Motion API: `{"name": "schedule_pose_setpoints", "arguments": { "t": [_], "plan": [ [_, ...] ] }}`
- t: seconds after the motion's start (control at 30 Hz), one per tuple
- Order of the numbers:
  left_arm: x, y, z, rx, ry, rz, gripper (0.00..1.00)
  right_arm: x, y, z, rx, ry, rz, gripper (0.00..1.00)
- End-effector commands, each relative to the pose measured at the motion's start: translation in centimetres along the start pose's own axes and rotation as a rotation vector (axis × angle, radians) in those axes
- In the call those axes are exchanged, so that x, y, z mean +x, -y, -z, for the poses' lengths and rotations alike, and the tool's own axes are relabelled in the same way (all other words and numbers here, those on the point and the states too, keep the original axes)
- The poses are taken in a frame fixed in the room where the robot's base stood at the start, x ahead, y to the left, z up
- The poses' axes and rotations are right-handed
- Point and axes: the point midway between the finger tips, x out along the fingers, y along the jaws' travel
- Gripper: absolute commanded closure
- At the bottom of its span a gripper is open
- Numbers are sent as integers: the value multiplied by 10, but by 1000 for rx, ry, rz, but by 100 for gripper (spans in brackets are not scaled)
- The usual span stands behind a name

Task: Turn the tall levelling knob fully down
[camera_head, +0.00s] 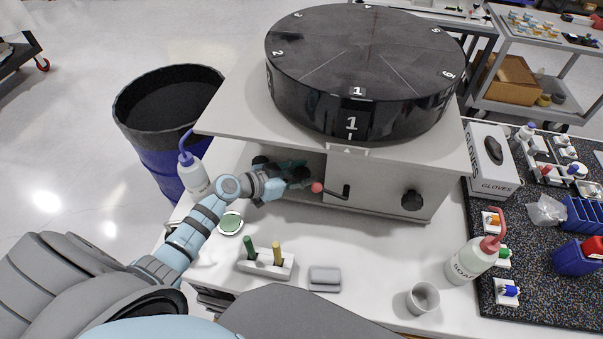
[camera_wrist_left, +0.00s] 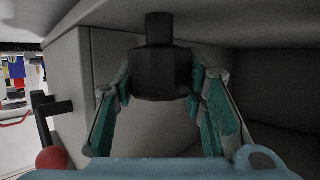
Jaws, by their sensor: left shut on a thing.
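A black levelling knob (camera_wrist_left: 160,75) hangs on a short dark stem under the overhanging plate. In the left wrist view it sits between the two teal fingers of my left gripper (camera_wrist_left: 162,82), which is shut on it. In the head view my left gripper (camera_head: 291,176) reaches under the plate's front edge, and the knob (camera_head: 301,174) shows partly among the fingers. Another dark knob (camera_head: 260,162) shows to its left under the plate. The fingers hide part of the held knob. My right gripper is out of view.
A black numbered drum (camera_head: 350,115) stands on the grey plate (camera_head: 232,119). Right of my gripper, a red-ended crank (camera_head: 317,187) and a black star knob (camera_head: 411,200) are on the housing.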

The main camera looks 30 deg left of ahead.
Motion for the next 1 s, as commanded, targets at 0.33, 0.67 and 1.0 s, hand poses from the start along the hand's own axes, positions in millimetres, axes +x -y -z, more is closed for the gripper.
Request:
{"name": "schedule_pose_setpoints", "arguments": {
  "t": [0.33,0.67,1.0],
  "plan": [
    [0,0,-2,74,6,-184,90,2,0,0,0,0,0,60],
    [4,1,-7,186,-5,-445,90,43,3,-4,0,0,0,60],
    [4,0,-7,272,-5,-653,90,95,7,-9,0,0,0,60]
  ]
}}
